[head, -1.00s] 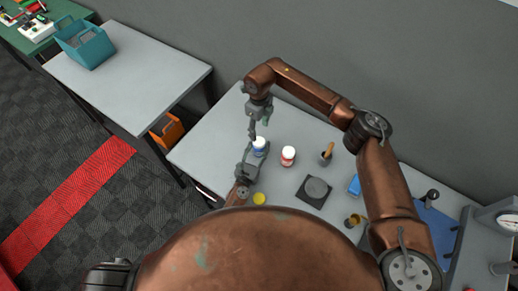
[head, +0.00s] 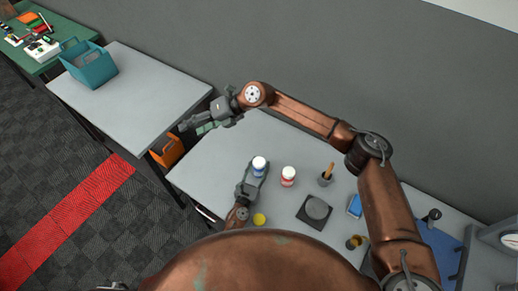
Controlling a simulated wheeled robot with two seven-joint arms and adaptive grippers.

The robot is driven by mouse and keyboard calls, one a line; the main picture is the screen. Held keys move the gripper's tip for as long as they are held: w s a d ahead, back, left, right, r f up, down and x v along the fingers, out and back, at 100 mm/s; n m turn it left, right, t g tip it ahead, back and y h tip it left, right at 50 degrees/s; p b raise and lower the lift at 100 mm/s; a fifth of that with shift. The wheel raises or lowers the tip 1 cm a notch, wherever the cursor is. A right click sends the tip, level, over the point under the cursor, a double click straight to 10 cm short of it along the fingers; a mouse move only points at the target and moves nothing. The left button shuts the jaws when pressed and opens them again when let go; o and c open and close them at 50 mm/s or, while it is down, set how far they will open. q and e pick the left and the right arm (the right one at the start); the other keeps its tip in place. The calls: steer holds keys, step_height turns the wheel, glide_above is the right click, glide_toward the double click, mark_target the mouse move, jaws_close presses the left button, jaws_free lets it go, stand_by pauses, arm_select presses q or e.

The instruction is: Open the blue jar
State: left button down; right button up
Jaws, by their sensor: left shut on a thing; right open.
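The blue jar (head: 258,172) stands on the grey table with its white lid (head: 259,161) on top. My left gripper (head: 254,178) is shut on the jar's body from the near side. Its fingers partly hide the lower part of the jar. My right gripper (head: 197,122) is open and empty, up and to the left of the jar, over the table's far left edge and clear of the lid.
A red jar with a white lid (head: 288,175) stands right of the blue jar. Further right are a cup with a brown-handled tool (head: 325,178), a dark square plate with a round disc (head: 316,209) and a blue block (head: 355,206). A yellow disc (head: 259,219) lies nearer.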

steer(key=w+a+r+m+t+y, duration=0.1)
steer(key=w+r+m+t+y, duration=0.2)
steer(key=w+r+m, duration=0.35)
steer(key=w+a+r+m+t+y, duration=0.1)
steer(key=w+r+m+t+y, duration=0.2)
steer(key=r+m, duration=0.55)
steer(key=w+d+f+m+t+h, duration=0.2)
steer(key=w+d+m+t+h, duration=0.45)
steer(key=w+m, duration=0.65)
steer(key=m+g+h, duration=1.1)
steer(key=m+g, duration=0.1)
steer(key=m, duration=0.3)
glide_above(259, 162)
steer(key=f, duration=2.9)
steer(key=shift+w, duration=0.25)
steer(key=shift+s+f, duration=0.15)
steer(key=shift+f, duration=0.05)
step_height(259, 162, down, 8)
steer(key=shift+r, duration=0.2)
steer(key=shift+c, duration=0.6)
